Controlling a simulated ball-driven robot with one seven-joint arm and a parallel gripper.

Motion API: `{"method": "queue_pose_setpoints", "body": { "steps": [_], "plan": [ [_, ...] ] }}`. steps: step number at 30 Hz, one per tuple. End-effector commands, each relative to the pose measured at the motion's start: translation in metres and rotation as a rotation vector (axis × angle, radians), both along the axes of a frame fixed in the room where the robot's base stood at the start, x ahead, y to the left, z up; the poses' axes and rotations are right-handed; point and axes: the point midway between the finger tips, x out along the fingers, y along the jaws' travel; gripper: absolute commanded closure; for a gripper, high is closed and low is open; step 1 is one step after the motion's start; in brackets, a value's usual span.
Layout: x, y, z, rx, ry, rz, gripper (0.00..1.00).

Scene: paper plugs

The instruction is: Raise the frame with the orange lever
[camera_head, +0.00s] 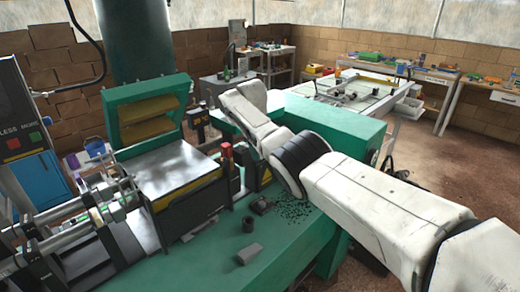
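A green frame (110,121) with yellow inner panels stands tilted up at the rear of a dark block with a shiny grey top plate (172,166), left of centre. A small post with a red-orange cap (226,150) stands at the right side of that block; it is the only orange-looking lever-like part I can make out. My white arm comes in from the right and bends at a black joint, with its far links just right of the capped post. My gripper's fingers cannot be made out; they are hidden or out of sight.
The green machine bed (210,262) carries a dark cylinder (248,224), a grey block (249,253) and scattered dark chips (293,212). Metal shafts (85,215) lie at the left, near a control panel (22,135). Cluttered worktables stand at the back right; brown floor is open at the right.

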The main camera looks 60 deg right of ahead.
Motion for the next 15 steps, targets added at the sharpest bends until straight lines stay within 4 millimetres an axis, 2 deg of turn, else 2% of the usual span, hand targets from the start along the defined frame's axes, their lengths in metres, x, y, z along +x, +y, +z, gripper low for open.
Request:
{"method": "queue_pose_setpoints", "body": {
  "steps": [1,3,11,15],
  "plan": [
    [0.0,0.0,0.0,0.0,-0.001,0.0,0.47],
    [0.0,0.0,0.0,0.0,-0.001,0.001,0.4],
    [0.001,0.0,0.001,-0.001,-0.003,0.002,0.4],
    [0.001,0.002,0.012,-0.002,-0.005,0.003,0.4]
  ]
}}
